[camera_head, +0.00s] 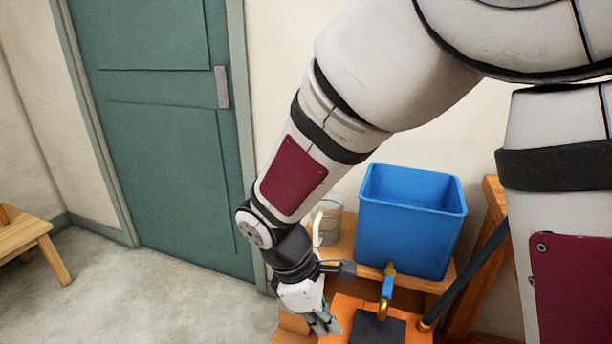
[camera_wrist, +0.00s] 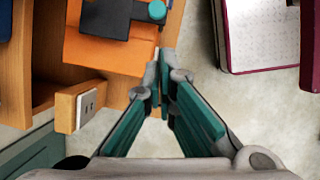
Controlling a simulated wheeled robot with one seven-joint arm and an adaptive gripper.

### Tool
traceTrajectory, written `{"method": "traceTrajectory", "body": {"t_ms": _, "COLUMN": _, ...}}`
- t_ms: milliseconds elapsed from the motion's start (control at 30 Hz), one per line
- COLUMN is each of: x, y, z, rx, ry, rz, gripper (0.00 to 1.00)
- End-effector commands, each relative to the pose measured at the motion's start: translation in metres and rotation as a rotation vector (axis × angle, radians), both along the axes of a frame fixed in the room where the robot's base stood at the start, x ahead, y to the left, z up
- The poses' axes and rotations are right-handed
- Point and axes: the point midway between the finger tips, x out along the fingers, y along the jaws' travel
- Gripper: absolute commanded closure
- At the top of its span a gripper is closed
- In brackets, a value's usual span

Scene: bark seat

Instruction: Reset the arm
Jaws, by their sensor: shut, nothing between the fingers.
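My gripper (camera_head: 325,324) hangs at the end of my arm, pointing down, at the left edge of an orange surface with a dark square pad (camera_head: 377,329). In the wrist view my gripper (camera_wrist: 161,60) has its teal fingers shut with nothing between them. The fingertips show beside the edge of the orange surface (camera_wrist: 105,52); I cannot tell whether they touch it.
A blue open bin (camera_head: 408,225) with a tap stands on a wooden shelf, a clear jar (camera_head: 327,222) beside it. A teal door (camera_head: 165,130) is behind. A wooden stool (camera_head: 28,240) stands at left. The floor (camera_head: 160,300) between is clear.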

Motion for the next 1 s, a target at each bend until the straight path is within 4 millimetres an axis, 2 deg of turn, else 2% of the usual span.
{"method": "traceTrajectory", "body": {"t_ms": 33, "x": -0.001, "y": -0.013, "z": 0.017, "rx": 0.012, "ry": -0.026, "rz": -0.062, "gripper": 1.0}}
{"method": "traceTrajectory", "body": {"t_ms": 200, "x": -0.021, "y": -0.059, "z": 0.066, "rx": 0.051, "ry": -0.099, "rz": -0.313, "gripper": 1.0}}
{"method": "traceTrajectory", "body": {"t_ms": 367, "x": -0.051, "y": -0.097, "z": 0.103, "rx": 0.092, "ry": -0.161, "rz": -0.55, "gripper": 1.0}}
{"method": "traceTrajectory", "body": {"t_ms": 500, "x": -0.084, "y": -0.124, "z": 0.127, "rx": 0.133, "ry": -0.209, "rz": -0.753, "gripper": 1.0}}
{"method": "traceTrajectory", "body": {"t_ms": 700, "x": -0.135, "y": -0.149, "z": 0.147, "rx": 0.199, "ry": -0.269, "rz": -1.026, "gripper": 1.0}}
{"method": "traceTrajectory", "body": {"t_ms": 1000, "x": -0.188, "y": -0.16, "z": 0.154, "rx": 0.279, "ry": -0.319, "rz": -1.294, "gripper": 1.0}}
